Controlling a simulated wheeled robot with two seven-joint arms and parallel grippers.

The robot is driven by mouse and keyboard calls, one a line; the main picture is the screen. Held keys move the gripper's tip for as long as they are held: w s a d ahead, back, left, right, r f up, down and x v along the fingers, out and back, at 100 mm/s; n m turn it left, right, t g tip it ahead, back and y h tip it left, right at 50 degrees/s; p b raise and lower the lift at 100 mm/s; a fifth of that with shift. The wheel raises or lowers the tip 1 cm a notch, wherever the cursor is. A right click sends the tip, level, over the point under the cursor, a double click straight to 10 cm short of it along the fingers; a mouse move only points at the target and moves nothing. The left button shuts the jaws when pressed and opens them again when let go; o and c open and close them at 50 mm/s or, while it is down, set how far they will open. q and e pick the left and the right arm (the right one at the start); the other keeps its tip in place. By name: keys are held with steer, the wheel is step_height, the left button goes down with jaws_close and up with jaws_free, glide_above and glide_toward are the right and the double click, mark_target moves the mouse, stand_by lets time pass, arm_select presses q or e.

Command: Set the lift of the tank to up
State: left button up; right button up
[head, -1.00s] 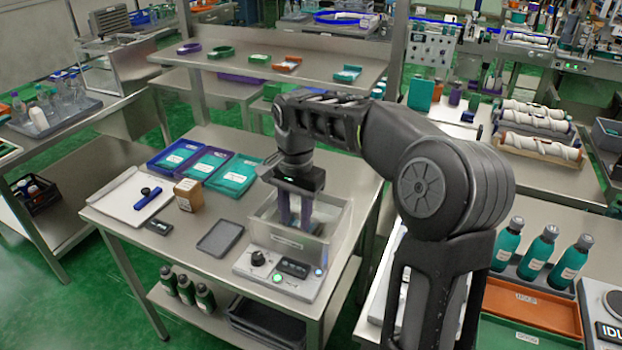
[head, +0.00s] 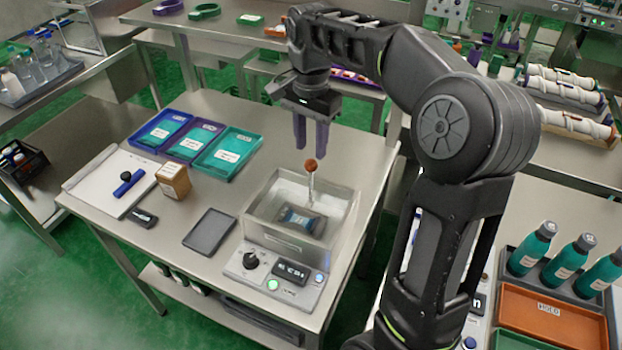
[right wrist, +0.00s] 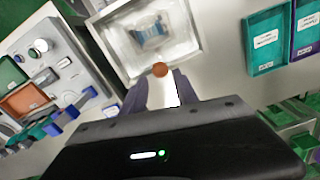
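The tank (head: 262,236) is an open metal box on the steel table, with a control panel (head: 262,276) in front. An upright rod with an orange-brown ball knob (head: 310,165) rises from it. A dark and blue part (head: 300,219) lies inside; its depth is hard to tell. In the right wrist view, the tank (right wrist: 107,40) and knob (right wrist: 160,69) lie just beyond the fingers. My right gripper (head: 311,146) hangs above the knob, fingers pointing down, apart and empty. No contact with the knob shows. My left gripper is not in view.
Left of the tank are a grey tray (head: 209,231), a brown box (head: 173,181), a white board (head: 100,185) and teal and blue trays (head: 228,153). Teal bottles (head: 532,248) stand at the right. The table right of the tank is clear.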

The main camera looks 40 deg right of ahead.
steer(key=p, duration=0.1)
glide_above(311, 204)
steer(key=f, duration=1.2)
steer(key=shift+w+d, duration=0.2)
steer(key=shift+w, duration=0.05)
jaws_close()
steer(key=shift+r, duration=0.15)
stand_by(0.7)
